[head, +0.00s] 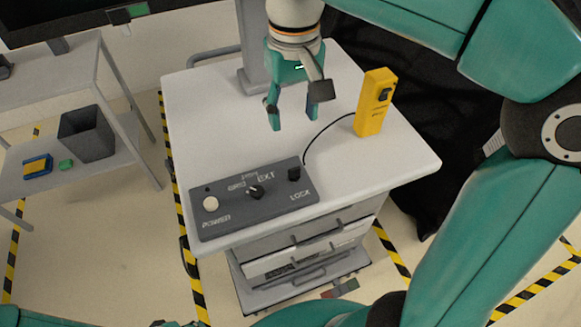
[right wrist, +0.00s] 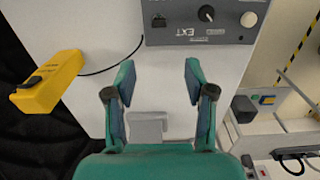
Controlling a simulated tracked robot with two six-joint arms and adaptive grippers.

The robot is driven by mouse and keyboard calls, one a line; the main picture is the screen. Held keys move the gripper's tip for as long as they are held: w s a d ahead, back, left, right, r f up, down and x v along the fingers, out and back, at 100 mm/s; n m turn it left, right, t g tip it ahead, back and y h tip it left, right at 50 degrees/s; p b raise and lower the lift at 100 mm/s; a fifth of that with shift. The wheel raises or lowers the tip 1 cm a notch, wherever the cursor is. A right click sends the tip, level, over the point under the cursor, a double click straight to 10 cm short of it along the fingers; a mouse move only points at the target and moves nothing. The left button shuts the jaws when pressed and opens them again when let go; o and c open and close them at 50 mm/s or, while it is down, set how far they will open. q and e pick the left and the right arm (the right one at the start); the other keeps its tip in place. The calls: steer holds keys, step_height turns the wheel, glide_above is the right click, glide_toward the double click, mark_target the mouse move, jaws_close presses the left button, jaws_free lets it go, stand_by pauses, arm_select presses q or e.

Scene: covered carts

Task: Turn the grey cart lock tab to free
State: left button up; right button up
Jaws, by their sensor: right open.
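The grey cart (head: 340,195) has a dark grey control panel (head: 225,222) on the front left of its light top. The lock tab (head: 294,173) is a small black piece at the panel's right end, above the word LOCK. In the right wrist view the tab (right wrist: 159,20) shows at the panel's left end. My right gripper (head: 290,124) is open and empty, above the cart top and behind the panel. In the right wrist view its open fingers (right wrist: 159,65) point towards the panel, apart from the tab. My left gripper is not in view.
The panel also has a black knob (head: 255,192) and a pale power button (head: 210,204). A yellow handset (head: 372,110) stands to the right, its black cable running to the panel. A shelf with a dark bin (head: 87,135) is at the left.

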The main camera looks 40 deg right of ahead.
mark_target(294, 168)
steer(key=f, duration=0.8)
steer(key=f+b, duration=0.1)
steer(key=f, duration=0.6)
steer(key=shift+s+f, duration=0.2)
steer(key=shift+f, duration=0.15)
steer(key=shift+c, duration=0.2)
jaws_close()
